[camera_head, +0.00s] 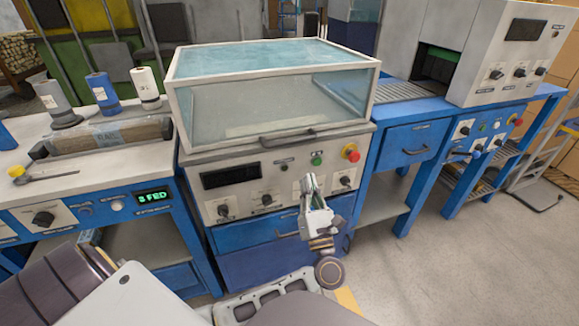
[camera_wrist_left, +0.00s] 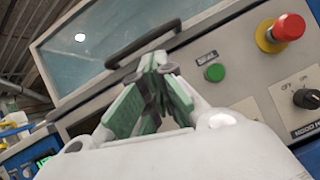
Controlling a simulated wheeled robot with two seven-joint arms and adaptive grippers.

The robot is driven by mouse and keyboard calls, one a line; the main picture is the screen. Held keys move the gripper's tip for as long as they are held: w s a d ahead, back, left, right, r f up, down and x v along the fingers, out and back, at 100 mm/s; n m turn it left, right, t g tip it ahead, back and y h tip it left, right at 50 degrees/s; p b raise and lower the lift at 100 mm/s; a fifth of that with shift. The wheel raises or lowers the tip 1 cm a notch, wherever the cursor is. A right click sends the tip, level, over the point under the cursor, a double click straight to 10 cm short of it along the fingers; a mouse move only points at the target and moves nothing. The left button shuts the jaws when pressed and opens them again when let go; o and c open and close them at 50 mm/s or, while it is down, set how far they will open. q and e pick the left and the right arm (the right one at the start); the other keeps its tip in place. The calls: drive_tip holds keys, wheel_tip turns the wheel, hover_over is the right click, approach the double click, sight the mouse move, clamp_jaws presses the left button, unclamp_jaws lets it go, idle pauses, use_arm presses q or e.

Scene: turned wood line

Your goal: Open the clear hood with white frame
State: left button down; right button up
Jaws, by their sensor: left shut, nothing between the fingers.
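The clear hood with white frame (camera_head: 270,76) sits lowered on top of the machine in the middle of the head view. Its dark handle (camera_head: 287,138) runs along the lower front edge. In the left wrist view the handle (camera_wrist_left: 143,44) shows just beyond my fingertips. My left gripper (camera_head: 309,184) is shut and empty in front of the machine's control panel, below the handle and apart from it. It also shows in the left wrist view (camera_wrist_left: 158,75), with green finger pads close together. My right gripper is not in view.
The control panel carries a red button (camera_head: 351,152), a green button (camera_head: 316,159) and several knobs close to my left gripper. A bench with spools (camera_head: 102,92) stands on the left. A blue conveyor table (camera_head: 411,143) stands on the right, with open floor before it.

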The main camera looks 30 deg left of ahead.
use_arm(q)
drive_tip(key=shift+s+a+f+n+g+y+b, duration=0.1)
drive_tip(key=shift+s+a+n+g+y+b, duration=0.1)
drive_tip(key=shift+s+n+g+b, duration=0.4)
drive_tip(key=shift+s+a+f+n+g+y+b, duration=0.1)
drive_tip(key=shift+s+a+n+g+y, duration=0.2)
drive_tip(key=shift+n, duration=0.55)
drive_tip(key=shift+s+a+n+g+y+b, duration=0.1)
drive_tip(key=shift+s+n+g+b, duration=0.15)
drive_tip(key=shift+n+g, duration=0.4)
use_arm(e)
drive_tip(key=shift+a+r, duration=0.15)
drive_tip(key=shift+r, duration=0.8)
use_arm(q)
drive_tip(key=shift+w+r, duration=0.1)
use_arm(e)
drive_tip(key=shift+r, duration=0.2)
